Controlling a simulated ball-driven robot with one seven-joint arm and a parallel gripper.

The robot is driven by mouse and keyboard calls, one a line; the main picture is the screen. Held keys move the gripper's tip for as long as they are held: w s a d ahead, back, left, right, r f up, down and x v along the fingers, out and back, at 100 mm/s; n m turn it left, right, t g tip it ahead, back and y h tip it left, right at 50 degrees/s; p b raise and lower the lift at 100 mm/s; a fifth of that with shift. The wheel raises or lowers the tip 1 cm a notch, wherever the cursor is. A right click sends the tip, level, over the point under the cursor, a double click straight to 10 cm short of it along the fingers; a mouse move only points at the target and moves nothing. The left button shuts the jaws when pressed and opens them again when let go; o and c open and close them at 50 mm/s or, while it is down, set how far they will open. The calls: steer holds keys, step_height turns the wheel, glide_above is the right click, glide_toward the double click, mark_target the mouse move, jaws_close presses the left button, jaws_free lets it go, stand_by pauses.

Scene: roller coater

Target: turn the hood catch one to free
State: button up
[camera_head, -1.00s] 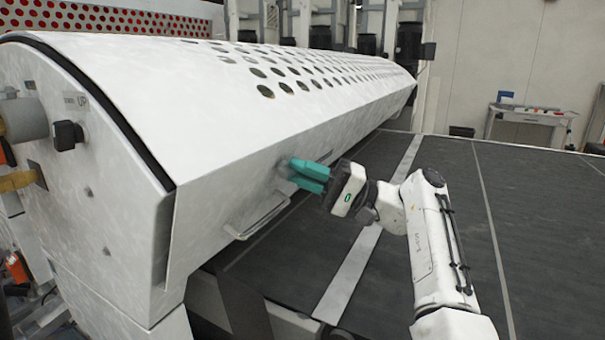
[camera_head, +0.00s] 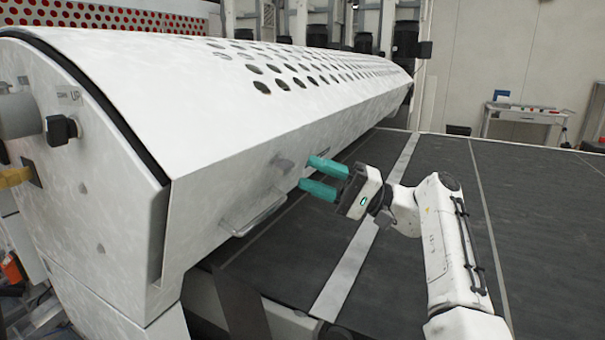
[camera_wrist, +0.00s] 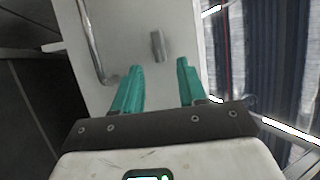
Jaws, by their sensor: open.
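The hood catch is a small grey knob (camera_wrist: 158,45) on the white hood's front face, seen in the wrist view just beyond and between the fingertips. In the head view the catch (camera_head: 283,163) is a small grey spot on the hood (camera_head: 215,180), left of the fingers. My gripper (camera_head: 322,177) has teal fingers, spread apart and empty, a short way off the hood face. In the wrist view my gripper (camera_wrist: 160,70) points at the catch without touching it. I cannot read any mark showing the catch's setting.
A metal bar handle (camera_head: 258,212) sits on the hood face left of the catch; it also shows in the wrist view (camera_wrist: 92,45). A dark conveyor bed (camera_head: 425,185) lies below and right. A black knob (camera_head: 62,130) is on the hood's end panel.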

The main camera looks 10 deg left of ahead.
steer(key=b+v, duration=0.1)
steer(key=v, duration=0.6)
